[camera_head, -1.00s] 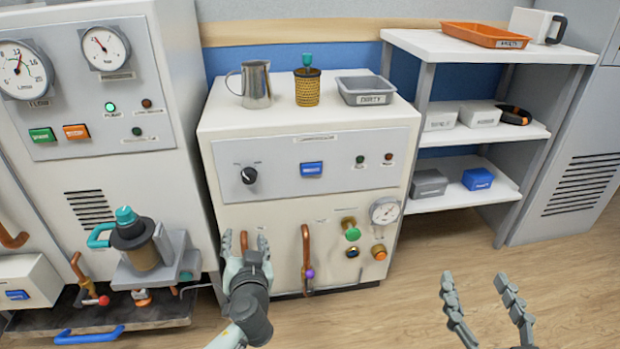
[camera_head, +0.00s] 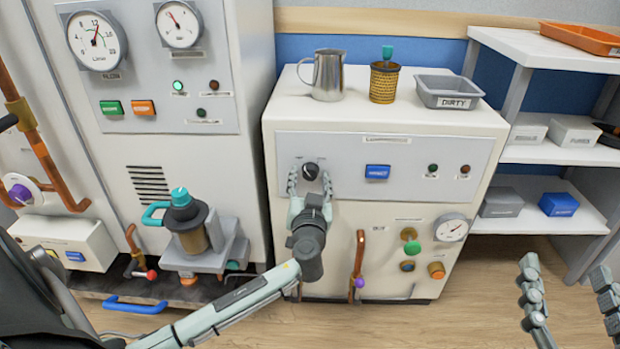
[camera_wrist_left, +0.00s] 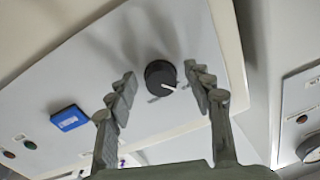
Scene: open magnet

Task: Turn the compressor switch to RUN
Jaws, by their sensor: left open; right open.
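The compressor switch is a black round knob (camera_head: 310,171) on the grey front panel (camera_head: 345,150) of the white cabinet. In the left wrist view the knob (camera_wrist_left: 160,75) shows a white pointer line, and the panel lettering around it is too small to read. My left gripper (camera_head: 310,180) is open in front of the panel with one finger on each side of the knob. In the left wrist view the fingers (camera_wrist_left: 163,95) stand apart from the knob with gaps on both sides. My right gripper (camera_head: 565,285) is open and empty above the floor at the lower right.
A blue button (camera_head: 377,172) sits right of the knob, with two small lamps beyond. Below are a copper pipe (camera_head: 357,262), a green valve (camera_head: 411,247) and a gauge (camera_head: 453,228). A jug (camera_head: 328,78), strainer (camera_head: 384,82) and grey tray (camera_head: 450,90) stand on top.

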